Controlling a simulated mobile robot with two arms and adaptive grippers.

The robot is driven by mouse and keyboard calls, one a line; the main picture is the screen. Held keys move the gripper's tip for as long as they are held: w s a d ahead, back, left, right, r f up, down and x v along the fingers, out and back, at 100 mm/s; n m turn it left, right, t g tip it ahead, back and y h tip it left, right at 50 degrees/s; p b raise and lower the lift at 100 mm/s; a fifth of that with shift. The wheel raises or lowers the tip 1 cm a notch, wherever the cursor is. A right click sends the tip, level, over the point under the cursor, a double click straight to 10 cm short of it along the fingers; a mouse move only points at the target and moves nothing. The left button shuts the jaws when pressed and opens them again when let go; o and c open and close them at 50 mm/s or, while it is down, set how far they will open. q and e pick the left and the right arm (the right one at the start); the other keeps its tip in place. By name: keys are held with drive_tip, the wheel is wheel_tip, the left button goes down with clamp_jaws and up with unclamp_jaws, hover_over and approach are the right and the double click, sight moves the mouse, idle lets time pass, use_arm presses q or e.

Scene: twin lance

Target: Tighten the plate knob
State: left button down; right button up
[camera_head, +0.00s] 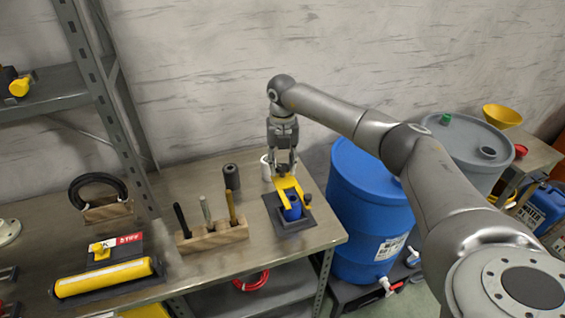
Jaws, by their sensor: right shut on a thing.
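A yellow bracket (291,186) stands over a blue part (293,211) on a dark square base plate (290,224) near the right end of the metal bench. My right gripper (281,172) points down at the back of the bracket, with its fingers shut at the plate knob. The knob is mostly hidden by the fingers, and its exact seating cannot be made out. A small dark knob-like part (307,199) shows at the bracket's right side. My left gripper is not in view.
A wooden block (212,237) with upright tools stands left of the plate, a dark cylinder (231,177) and white cup (266,168) behind. A yellow cylinder (105,278) lies farther left. A blue barrel (368,205) stands close by the bench's right end.

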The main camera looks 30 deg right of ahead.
sight(282, 166)
drive_tip(key=m, duration=0.7)
drive_tip(key=shift+w+r+p, duration=0.1)
drive_tip(key=shift+r+p, duration=0.05)
drive_tip(key=shift+p, duration=0.25)
idle(0.3)
drive_tip(key=o, duration=1)
wheel_tip(282, 166, up, 12)
drive_tip(key=shift+f, duration=0.1)
idle(0.3)
